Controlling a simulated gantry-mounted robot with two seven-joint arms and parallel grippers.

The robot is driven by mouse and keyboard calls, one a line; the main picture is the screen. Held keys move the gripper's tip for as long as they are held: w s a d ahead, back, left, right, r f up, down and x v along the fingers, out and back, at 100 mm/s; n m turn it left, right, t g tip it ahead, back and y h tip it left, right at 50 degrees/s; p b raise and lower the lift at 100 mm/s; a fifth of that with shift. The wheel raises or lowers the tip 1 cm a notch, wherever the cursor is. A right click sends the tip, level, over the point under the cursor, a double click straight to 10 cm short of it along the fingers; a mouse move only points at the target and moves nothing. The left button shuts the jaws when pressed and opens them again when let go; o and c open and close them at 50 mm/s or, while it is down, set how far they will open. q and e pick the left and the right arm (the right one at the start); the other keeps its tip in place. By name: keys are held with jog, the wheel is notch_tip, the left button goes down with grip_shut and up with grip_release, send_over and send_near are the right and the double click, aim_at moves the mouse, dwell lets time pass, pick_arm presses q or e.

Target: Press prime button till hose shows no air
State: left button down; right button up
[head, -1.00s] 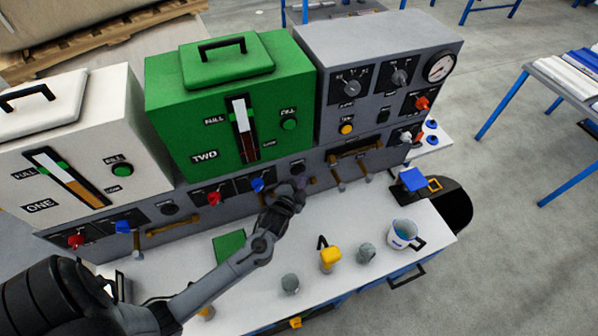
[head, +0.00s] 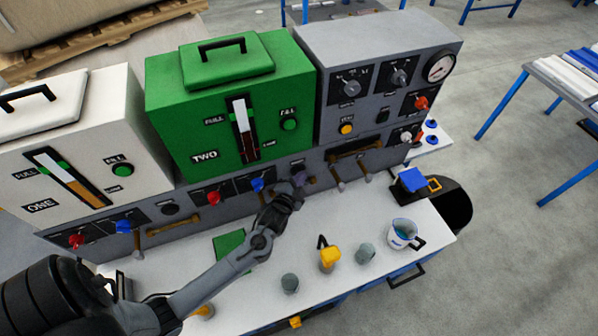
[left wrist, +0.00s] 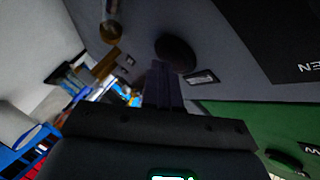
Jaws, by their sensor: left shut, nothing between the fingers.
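My left gripper (head: 300,180) is at the lower panel under the green tank TWO (head: 222,125). Its fingers (left wrist: 160,85) are shut and empty. A round black button (left wrist: 175,52) lies just beyond the fingertips in the left wrist view; I cannot tell whether they touch it. In the head view this button (head: 297,166) is just above the gripper. A small label, too blurred to read, sits beside it. A brown hose (head: 355,147) runs along the panel to the right; whether it holds air is too small to tell. My right gripper is not in view.
White tank ONE (head: 75,140) stands left. A grey control box (head: 375,75) with knobs and a gauge stands right. On the white bench (head: 330,215) are a yellow-topped item (head: 329,258), grey items (head: 289,283) and a white jug (head: 403,235).

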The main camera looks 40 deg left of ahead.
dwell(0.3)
pick_arm(q)
jog(key=shift+s+d+p, duration=0.35)
jog(key=shift+d+p, duration=0.2)
jog(key=shift+d, duration=0.1)
jog(key=shift+d, duration=0.1)
jog(key=d, duration=0.1)
jog(key=s+d+p, duration=0.1)
jog(key=d, duration=0.1)
jog(key=s+d+p, duration=0.1)
jog(key=shift+d, duration=0.2)
dwell(0.8)
